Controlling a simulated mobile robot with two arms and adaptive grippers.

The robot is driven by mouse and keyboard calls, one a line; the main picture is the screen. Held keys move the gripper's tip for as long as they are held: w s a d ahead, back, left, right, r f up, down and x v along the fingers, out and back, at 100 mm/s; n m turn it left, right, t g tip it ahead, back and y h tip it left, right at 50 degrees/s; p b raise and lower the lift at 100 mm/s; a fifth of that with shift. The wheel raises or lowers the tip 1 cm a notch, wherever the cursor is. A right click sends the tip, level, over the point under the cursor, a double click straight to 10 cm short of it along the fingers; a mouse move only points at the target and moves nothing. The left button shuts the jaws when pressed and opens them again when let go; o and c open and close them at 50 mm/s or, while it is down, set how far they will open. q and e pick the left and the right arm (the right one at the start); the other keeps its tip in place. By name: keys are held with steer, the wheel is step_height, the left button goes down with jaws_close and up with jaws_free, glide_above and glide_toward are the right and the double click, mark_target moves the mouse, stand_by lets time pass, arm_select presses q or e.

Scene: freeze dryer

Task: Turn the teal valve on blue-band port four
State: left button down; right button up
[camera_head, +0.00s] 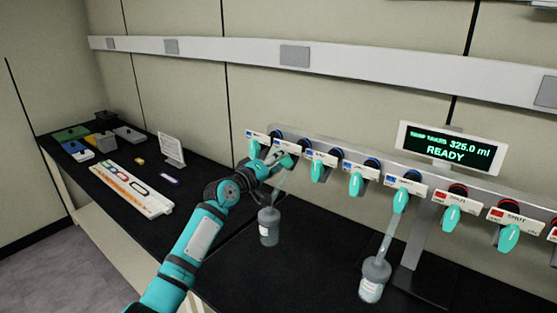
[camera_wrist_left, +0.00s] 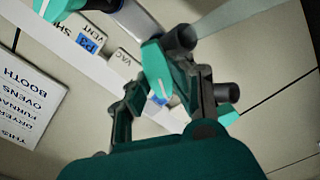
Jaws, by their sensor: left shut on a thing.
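A row of ports with teal valve handles runs along the grey manifold in the head view, several with blue bands and some with red. My left gripper (camera_head: 280,161) is at the second port from the left and shut on its teal valve (camera_wrist_left: 155,72). In the wrist view the gripper's fingers (camera_wrist_left: 165,92) are on either side of that handle. The held port's number is hidden. A neighbouring label (camera_wrist_left: 90,42) seems to read P3, with SHUT and VENT partly visible. Other teal valves hang at the third port (camera_head: 317,172) and fourth port (camera_head: 356,185).
A flask (camera_head: 268,228) hangs below the held port and another flask (camera_head: 374,281) hangs further right. A display (camera_head: 452,145) reads 325.0 ml and READY. A white sign (camera_head: 172,150) and a white strip (camera_head: 130,190) are on the black bench at left.

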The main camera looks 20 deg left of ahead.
arm_select(q)
steer(key=shift+f, duration=0.1)
steer(key=c, duration=1.2)
jaws_free()
steer(key=v, duration=1.2)
